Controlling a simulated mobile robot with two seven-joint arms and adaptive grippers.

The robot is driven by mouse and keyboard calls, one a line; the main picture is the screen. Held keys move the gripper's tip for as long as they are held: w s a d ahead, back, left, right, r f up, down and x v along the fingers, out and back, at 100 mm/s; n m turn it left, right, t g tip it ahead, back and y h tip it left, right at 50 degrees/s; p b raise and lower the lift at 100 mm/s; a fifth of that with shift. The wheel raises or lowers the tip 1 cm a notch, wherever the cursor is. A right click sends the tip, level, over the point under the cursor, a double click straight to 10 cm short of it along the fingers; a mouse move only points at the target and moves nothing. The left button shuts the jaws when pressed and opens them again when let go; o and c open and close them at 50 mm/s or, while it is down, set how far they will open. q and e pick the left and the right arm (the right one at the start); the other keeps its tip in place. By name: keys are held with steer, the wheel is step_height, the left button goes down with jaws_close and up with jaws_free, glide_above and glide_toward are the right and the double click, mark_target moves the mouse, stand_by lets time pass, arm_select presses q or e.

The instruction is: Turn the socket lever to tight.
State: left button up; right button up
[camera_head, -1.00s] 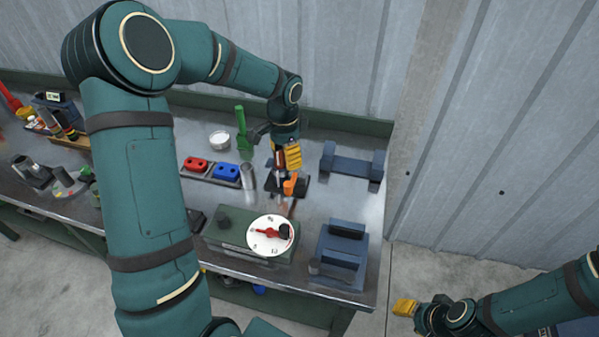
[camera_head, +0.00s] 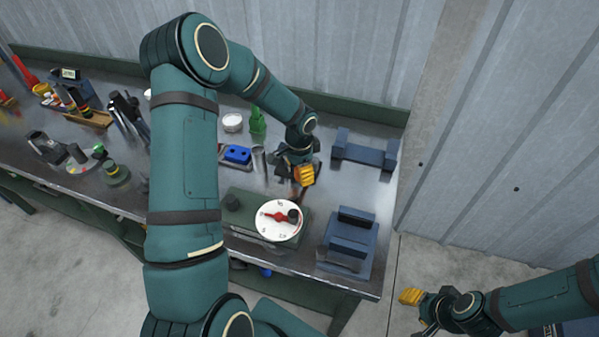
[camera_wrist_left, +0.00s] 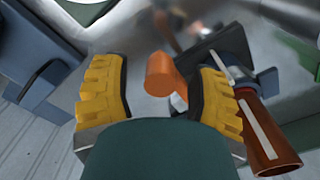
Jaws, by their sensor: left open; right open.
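My left gripper (camera_head: 303,175) is above the back part of the bench, over the dark socket fixture, which it largely hides in the head view. In the left wrist view its yellow fingers (camera_wrist_left: 163,75) are spread apart. An orange cylindrical lever (camera_wrist_left: 160,75) shows between them, nearer the right finger; I cannot tell whether they touch. Beside it are a dark socket block (camera_wrist_left: 222,55) and a copper-brown tube (camera_wrist_left: 268,140) with a white stripe. A separate pale stripe lies on the block. My right gripper (camera_head: 418,308) is open and empty, off the bench at the lower right.
A green box with a white dial (camera_head: 278,221) stands just in front of the left gripper. Blue fixtures stand at the front right (camera_head: 348,240) and back right (camera_head: 364,152). A blue block (camera_head: 237,154) and a metal cylinder (camera_head: 258,160) are left of the gripper.

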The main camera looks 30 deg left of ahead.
arm_select(q)
steer(key=shift+f, duration=0.35)
steer(key=shift+o, duration=0.3)
jaws_close()
